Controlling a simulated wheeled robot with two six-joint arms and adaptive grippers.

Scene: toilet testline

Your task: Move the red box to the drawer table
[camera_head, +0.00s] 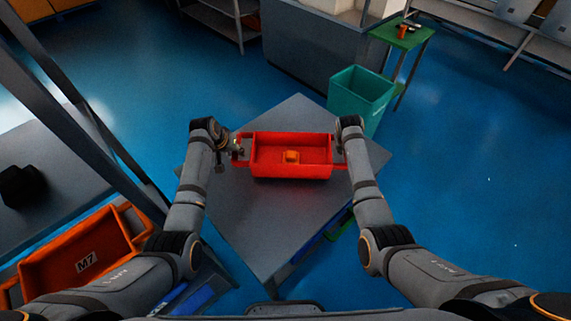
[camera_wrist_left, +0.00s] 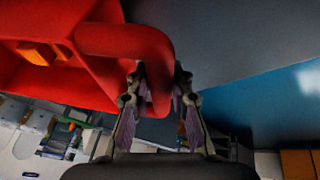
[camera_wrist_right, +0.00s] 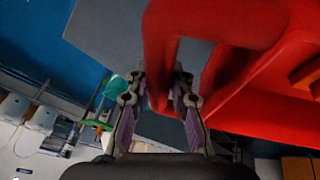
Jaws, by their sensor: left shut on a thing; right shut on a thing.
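The red box (camera_head: 290,172) is an open tray with a handle at each end and a small orange piece (camera_head: 291,156) inside. It is level over the middle of the grey table (camera_head: 240,215); I cannot tell whether it touches the top. My left gripper (camera_head: 237,153) is shut on its left handle, and the left wrist view shows the red handle (camera_wrist_left: 125,42) between the fingers (camera_wrist_left: 158,85). My right gripper (camera_head: 341,154) is shut on its right handle, which runs between the fingers (camera_wrist_right: 162,88) in the right wrist view.
A teal bin (camera_head: 360,95) stands on the floor just beyond the table. A green stand (camera_head: 402,36) is behind it. A grey bench (camera_head: 45,150) and an orange crate (camera_head: 80,255) marked M7 are at the left. Blue floor (camera_head: 470,170) is clear at the right.

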